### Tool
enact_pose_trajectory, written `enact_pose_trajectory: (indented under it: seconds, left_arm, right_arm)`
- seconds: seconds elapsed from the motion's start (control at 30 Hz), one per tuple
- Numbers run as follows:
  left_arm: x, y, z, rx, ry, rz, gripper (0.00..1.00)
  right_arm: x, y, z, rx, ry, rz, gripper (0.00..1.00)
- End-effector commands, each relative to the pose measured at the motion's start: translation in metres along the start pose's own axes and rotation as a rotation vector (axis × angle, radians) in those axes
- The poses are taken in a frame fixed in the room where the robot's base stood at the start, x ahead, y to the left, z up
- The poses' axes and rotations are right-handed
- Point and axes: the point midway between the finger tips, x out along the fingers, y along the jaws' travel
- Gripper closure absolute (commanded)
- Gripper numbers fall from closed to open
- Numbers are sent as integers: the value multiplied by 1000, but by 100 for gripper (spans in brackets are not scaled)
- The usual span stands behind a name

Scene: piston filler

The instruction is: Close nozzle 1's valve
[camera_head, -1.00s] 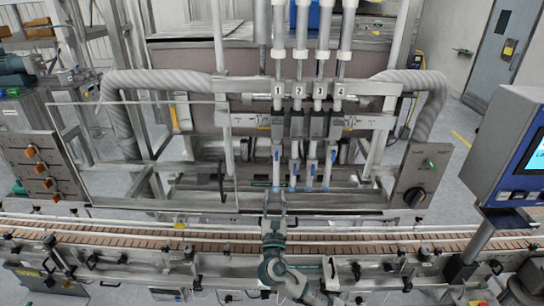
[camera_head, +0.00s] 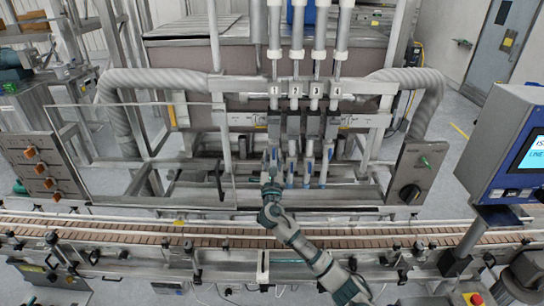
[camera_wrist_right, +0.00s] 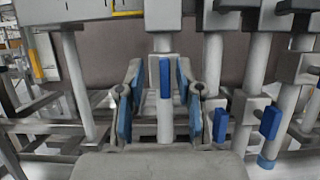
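Nozzle 1 is the leftmost of the numbered nozzles, under the label 1 (camera_head: 275,90). Its blue valve handle (camera_wrist_right: 165,77) stands upright on the grey nozzle pipe in the right wrist view. My right gripper (camera_head: 271,163) is raised at nozzle 1 in the head view and hides much of its lower part. In the right wrist view my right gripper (camera_wrist_right: 160,100) is open, its blue-padded fingers on either side of the handle and pipe, with gaps showing. The handle looks untouched. My left gripper is not in view.
Blue valve handles of neighbouring nozzles (camera_wrist_right: 220,125) hang close to the right of the gripper. A conveyor (camera_head: 130,236) runs across in front. A clear guard panel (camera_head: 150,150) stands left, and a control box with a black knob (camera_head: 410,193) right.

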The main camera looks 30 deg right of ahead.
Motion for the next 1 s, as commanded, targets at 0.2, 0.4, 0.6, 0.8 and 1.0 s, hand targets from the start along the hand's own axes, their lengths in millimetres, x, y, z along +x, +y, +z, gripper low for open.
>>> enact_pose_trajectory:
  seconds: [0.2, 0.4, 0.6, 0.8, 1.0]
  left_arm:
    - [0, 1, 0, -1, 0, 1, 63]
    - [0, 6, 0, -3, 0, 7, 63]
    - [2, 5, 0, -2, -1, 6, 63]
    - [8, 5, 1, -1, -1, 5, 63]
    - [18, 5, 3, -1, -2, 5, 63]
  right_arm:
    - [0, 0, 0, -1, 0, 0, 97]
    - [0, 0, 0, -2, 0, -3, 100]
    - [-1, 0, 0, 17, 0, -8, 100]
    - [-2, 1, 0, 93, -1, -39, 100]
    - [-2, 1, -1, 234, 0, -98, 100]
